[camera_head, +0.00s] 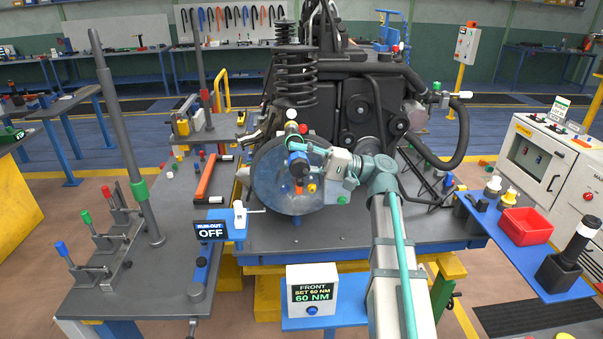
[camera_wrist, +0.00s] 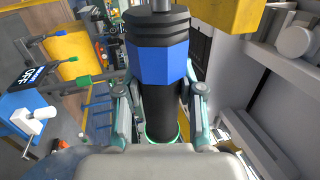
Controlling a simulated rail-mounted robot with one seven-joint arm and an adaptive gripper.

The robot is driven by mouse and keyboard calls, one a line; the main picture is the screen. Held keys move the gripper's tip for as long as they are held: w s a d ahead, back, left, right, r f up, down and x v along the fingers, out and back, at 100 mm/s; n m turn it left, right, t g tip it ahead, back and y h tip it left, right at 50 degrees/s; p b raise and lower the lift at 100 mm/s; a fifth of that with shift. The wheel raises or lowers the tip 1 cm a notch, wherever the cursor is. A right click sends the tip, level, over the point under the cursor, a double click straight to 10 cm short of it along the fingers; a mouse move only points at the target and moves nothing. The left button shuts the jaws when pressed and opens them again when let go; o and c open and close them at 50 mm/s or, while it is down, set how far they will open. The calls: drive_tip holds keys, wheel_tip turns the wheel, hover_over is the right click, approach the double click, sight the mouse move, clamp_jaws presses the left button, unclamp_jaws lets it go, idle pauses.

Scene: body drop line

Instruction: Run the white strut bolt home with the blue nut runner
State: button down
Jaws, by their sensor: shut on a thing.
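The blue nut runner (camera_head: 297,158) is held in front of the round grey brake disc (camera_head: 262,185). In the wrist view its blue and black body (camera_wrist: 160,65) stands between my fingers, with a thin grey shaft at the top edge. My gripper (camera_wrist: 160,100) is shut on its black lower part; it also shows in the head view (camera_head: 308,160). A white round head (camera_head: 292,114), likely the strut bolt, shows above the runner below the coil spring (camera_head: 295,75). I cannot tell whether the runner touches it.
A torque box (camera_head: 312,290) reads "FRONT SET 50 NM" and "60 NM". A "RUN-OUT OFF" sign (camera_head: 210,230) stands left. A red bin (camera_head: 525,226) is on the blue shelf at right. Levers (camera_head: 85,265) and a grey post (camera_head: 125,150) stand at left.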

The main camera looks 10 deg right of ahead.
drive_tip(key=shift+w+d+r+t, duration=0.1)
drive_tip(key=shift+w+r+t, duration=0.05)
drive_tip(key=shift+w, duration=0.25)
drive_tip(key=shift+w+r+t, duration=0.1)
drive_tip(key=shift+w+t, duration=0.05)
drive_tip(key=shift+w, duration=0.4)
